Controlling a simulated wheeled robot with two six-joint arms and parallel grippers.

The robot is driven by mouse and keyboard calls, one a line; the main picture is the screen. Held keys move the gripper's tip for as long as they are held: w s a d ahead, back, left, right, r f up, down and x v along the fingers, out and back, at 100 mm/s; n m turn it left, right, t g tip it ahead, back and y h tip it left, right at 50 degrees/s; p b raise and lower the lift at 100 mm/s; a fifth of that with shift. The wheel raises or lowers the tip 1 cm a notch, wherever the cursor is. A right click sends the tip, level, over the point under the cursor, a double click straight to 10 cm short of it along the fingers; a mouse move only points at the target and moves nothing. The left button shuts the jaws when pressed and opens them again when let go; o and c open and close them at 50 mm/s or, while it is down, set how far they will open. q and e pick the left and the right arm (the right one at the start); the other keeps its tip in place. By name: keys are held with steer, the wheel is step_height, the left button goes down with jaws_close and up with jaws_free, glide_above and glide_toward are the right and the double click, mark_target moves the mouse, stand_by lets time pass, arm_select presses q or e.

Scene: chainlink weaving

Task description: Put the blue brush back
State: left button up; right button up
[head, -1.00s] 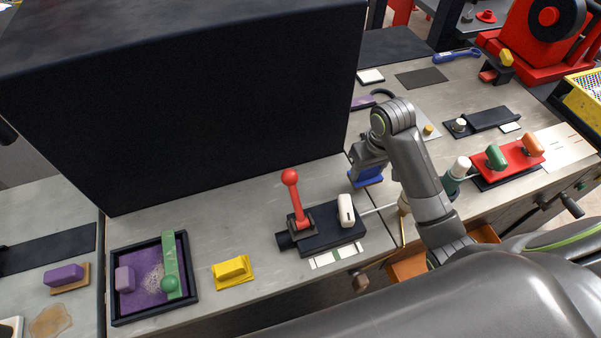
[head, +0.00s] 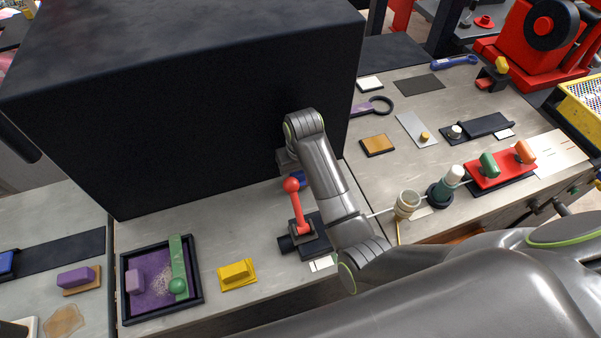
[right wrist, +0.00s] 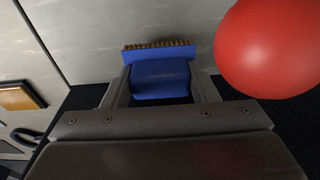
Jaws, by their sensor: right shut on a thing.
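The blue brush (right wrist: 160,78), a blue block with a row of tan bristles along its far edge, is between the fingers of my right gripper (right wrist: 161,88). In the head view my right gripper (head: 289,165) is mostly hidden by my arm, and only a little of the brush (head: 299,178) shows behind the red-knobbed lever. The gripper is shut on it, in front of the big black box. A bare tan pad (head: 377,145) lies on the right bench, and its edge also shows in the right wrist view (right wrist: 18,97). My left gripper is not in view.
The lever's red ball (right wrist: 268,45) is close to the right finger. The black box (head: 190,110) fills the back. A purple tray (head: 160,300), yellow block (head: 237,274) and purple brush (head: 76,277) are at the left. Cups and a red rack (head: 500,165) stand at the right.

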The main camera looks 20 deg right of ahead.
steer(key=shift+s+d+f+p, duration=0.1)
steer(key=shift+f+p, duration=0.2)
steer(key=shift+f, duration=0.65)
steer(key=shift+f, duration=0.1)
steer(key=o, duration=0.9)
steer(key=shift+f, duration=0.1)
